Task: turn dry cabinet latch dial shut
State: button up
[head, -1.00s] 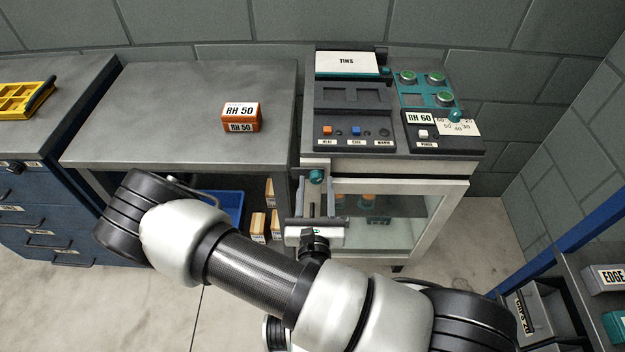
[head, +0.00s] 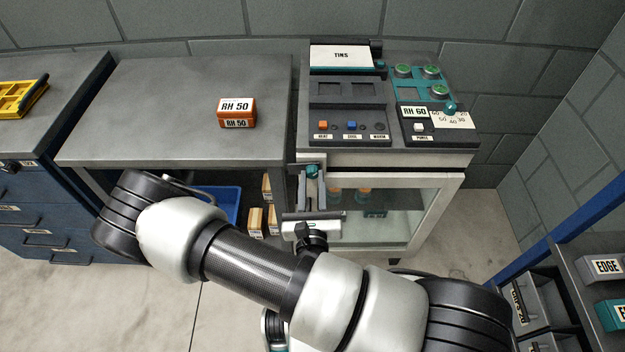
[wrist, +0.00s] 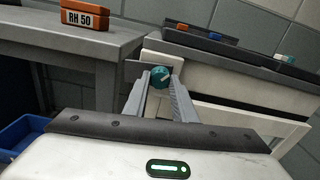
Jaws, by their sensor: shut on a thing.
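The dry cabinet (head: 432,188) is the pale unit with a glass door, right of my arm in the head view. Its teal latch dial (head: 312,171) sits at the upper left of the door front. The dial also shows in the wrist view (wrist: 160,77), between the tips of my fingers. My gripper (head: 312,178) reaches the dial from the front and is shut on it; it also shows in the wrist view (wrist: 160,84). The dial's lower part is partly hidden by the fingers.
An orange RH 50 block (head: 237,113) stands on the grey bench (head: 160,95) to the left. A control panel (head: 346,105) tops the cabinet. A blue bin (head: 222,203) sits under the bench. A rack (head: 585,262) stands at the lower right.

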jog(key=n+p, duration=0.2)
jog(key=n, duration=0.2)
jog(key=shift+r, duration=0.15)
jog(key=n+p, duration=0.2)
jog(key=n, duration=0.2)
jog(key=shift+n, duration=0.3)
jog(key=n+p, duration=0.1)
jog(key=n, duration=0.3)
jog(key=shift+n+p, duration=0.4)
jog(key=shift+n, duration=1.7)
jog(key=o, duration=1)
jog(key=shift+o, duration=0.2)
jog(key=s, duration=1.7)
jog(key=shift+s+a, duration=0.2)
jog(key=shift+a, duration=0.05)
